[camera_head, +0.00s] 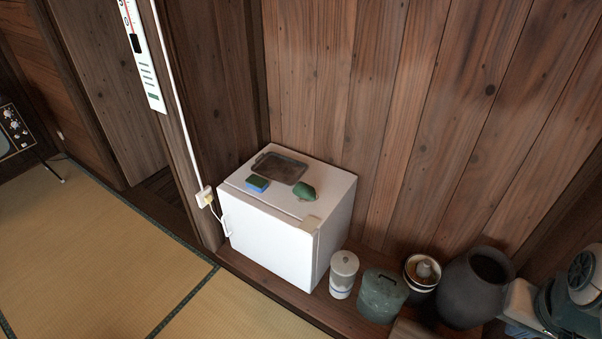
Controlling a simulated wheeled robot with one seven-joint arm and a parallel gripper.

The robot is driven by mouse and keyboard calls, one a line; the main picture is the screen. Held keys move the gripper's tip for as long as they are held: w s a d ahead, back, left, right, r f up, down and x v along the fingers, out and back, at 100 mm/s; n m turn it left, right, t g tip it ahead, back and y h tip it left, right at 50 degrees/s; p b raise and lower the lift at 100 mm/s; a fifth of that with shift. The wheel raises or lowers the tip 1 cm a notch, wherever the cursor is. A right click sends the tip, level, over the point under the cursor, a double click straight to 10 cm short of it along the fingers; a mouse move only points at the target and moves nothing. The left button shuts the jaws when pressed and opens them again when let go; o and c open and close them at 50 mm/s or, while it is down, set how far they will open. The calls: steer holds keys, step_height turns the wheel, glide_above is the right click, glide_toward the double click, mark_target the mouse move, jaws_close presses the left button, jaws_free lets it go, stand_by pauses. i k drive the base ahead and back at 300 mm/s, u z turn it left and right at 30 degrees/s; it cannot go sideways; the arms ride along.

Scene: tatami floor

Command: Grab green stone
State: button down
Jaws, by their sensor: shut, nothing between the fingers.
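A green stone (304,191) with a rounded shape lies on top of a small white fridge (275,255), right of the middle of its top. It rests close to the dark tray's right end. My gripper is not in the head view.
A dark tray (280,167) and a blue-and-green sponge (257,183) share the fridge top. A white lidded jar (343,273), a green lidded pot (382,296) and a dark grey urn (477,288) stand right of the fridge. Open tatami (110,265) lies front left.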

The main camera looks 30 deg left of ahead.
mark_target(302, 189)
steer(key=u, duration=1.9)
steer(key=k, duration=0.75)
steer(key=u, duration=0.95)
steer(key=k, duration=0.5)
steer(key=u, duration=0.35)
steer(key=i, duration=1.45)
steer(key=z, duration=0.45)
steer(key=i, duration=1.6)
steer(key=z, duration=1.2)
steer(key=i, duration=1)
steer(key=z, duration=1.6)
steer(key=i, duration=0.5)
steer(key=z, duration=0.35)
